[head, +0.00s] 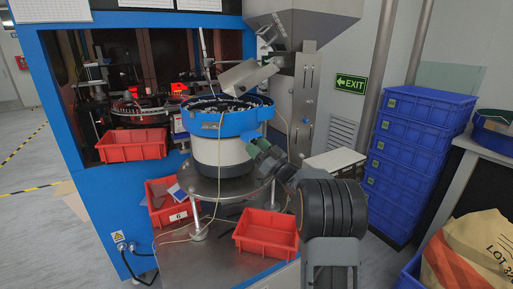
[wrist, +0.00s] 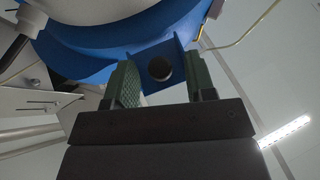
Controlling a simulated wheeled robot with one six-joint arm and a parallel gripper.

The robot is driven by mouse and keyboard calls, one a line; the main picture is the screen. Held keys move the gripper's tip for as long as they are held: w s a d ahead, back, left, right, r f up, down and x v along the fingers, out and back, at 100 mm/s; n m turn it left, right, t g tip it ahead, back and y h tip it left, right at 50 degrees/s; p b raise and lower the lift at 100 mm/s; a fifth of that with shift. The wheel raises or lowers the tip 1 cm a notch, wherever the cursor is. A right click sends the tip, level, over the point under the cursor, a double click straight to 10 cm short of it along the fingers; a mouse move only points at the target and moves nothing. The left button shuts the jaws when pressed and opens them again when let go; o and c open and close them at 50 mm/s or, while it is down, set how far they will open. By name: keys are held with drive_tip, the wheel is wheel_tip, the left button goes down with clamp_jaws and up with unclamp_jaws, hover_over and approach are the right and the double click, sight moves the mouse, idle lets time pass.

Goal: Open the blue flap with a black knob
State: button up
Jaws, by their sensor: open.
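The blue flap (wrist: 172,52) shows in the wrist view as a small blue plate beside the larger blue bowl rim. Its round black knob (wrist: 160,68) faces the camera. My gripper (wrist: 162,82) is open, with one green finger on each side of the knob. I cannot tell whether the fingers touch it. In the head view my gripper (head: 256,147) is at the right side of the blue feeder bowl (head: 212,124).
The bowl stands on a metal table (head: 215,190). A red bin (head: 266,234) and another marked 6 (head: 165,212) are below. A third red bin (head: 131,146) is in the blue machine frame (head: 58,100). Stacked blue crates (head: 408,150) stand to the right. A thin cable hangs by the bowl.

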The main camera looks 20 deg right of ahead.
drive_tip(key=b+v, duration=0.2)
drive_tip(key=v, duration=1.1)
drive_tip(key=shift+s, duration=0.4)
drive_tip(key=shift+w+d+f, duration=0.1)
drive_tip(key=shift+d+f, duration=0.1)
drive_tip(key=w+d+f+m+g+h, duration=0.35)
drive_tip(key=d+f+m+h, duration=0.55)
drive_tip(key=h, duration=0.5)
drive_tip(key=s+a+f+g+h+p, duration=0.2)
drive_tip(key=s+a+f+g+h, duration=0.15)
drive_tip(key=s+g, duration=0.35)
drive_tip(key=s+a+r+g+y+p, duration=0.35)
drive_tip(key=s+a+g, duration=0.45)
drive_tip(key=s+a, duration=0.5)
drive_tip(key=s+a+r+n+y+p, duration=0.1)
drive_tip(key=s+a+r+p, duration=0.1)
drive_tip(key=a, duration=0.4)
drive_tip(key=s+a+r+n+t+y+p, duration=0.1)
drive_tip(key=s+a+r+n+p, duration=0.1)
drive_tip(key=a+r, duration=0.3)
drive_tip(key=shift+a+r, duration=0.15)
drive_tip(key=shift+a, duration=0.2)
